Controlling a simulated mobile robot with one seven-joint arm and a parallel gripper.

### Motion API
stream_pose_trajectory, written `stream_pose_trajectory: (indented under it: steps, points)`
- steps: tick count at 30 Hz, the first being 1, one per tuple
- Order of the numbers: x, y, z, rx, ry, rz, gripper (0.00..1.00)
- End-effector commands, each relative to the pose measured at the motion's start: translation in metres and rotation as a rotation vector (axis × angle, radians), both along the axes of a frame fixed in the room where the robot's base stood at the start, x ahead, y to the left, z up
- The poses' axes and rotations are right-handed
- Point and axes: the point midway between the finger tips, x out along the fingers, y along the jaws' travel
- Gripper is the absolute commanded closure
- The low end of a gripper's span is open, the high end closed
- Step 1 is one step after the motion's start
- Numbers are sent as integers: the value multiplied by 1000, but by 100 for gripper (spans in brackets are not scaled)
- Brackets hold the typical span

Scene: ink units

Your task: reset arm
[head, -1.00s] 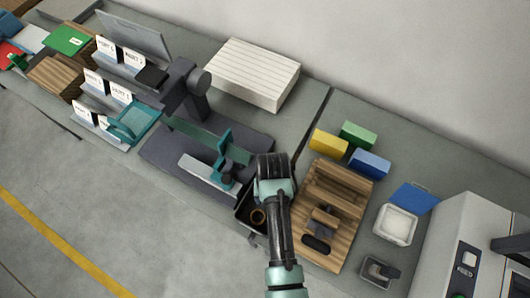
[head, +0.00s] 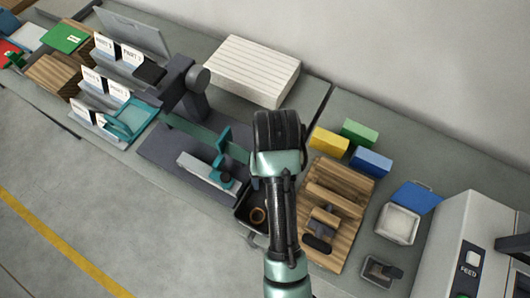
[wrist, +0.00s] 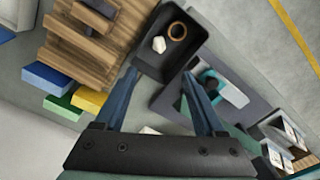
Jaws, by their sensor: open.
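My gripper shows in the wrist view (wrist: 158,100), with two blue fingers spread apart and nothing between them. It hangs above the bench near a black tray (wrist: 158,72). The tray holds a brown ring (wrist: 177,30) and a small white piece (wrist: 159,44). In the head view my arm rises in front of the bench and hides the gripper's fingers. The tray (head: 243,228) and ring (head: 258,216) show partly beside the arm there.
A wooden rack (head: 350,210) stands right of the arm, with yellow (head: 329,142), green (head: 359,132) and blue (head: 370,162) blocks behind it. A dark press base (head: 160,158) with teal parts lies left. A white slatted box (head: 253,70) stands behind. A grey machine (head: 460,245) is at right.

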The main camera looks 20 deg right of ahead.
Motion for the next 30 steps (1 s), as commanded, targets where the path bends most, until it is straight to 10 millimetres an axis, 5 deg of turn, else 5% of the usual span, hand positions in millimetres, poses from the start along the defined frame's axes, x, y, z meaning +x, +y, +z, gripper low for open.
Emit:
stream_pose_trajectory:
  steps: [15, 19, 23, 27, 30]
  points:
    - [0, 0, 0, 0, 0, 0, 28]
    - [37, -3, 19, -49, -150, 27, 28]
    - [102, -3, 74, -138, -450, 76, 28]
    - [162, 8, 163, -232, -820, 129, 28]
    - [186, 21, 235, -288, -1075, 160, 28]
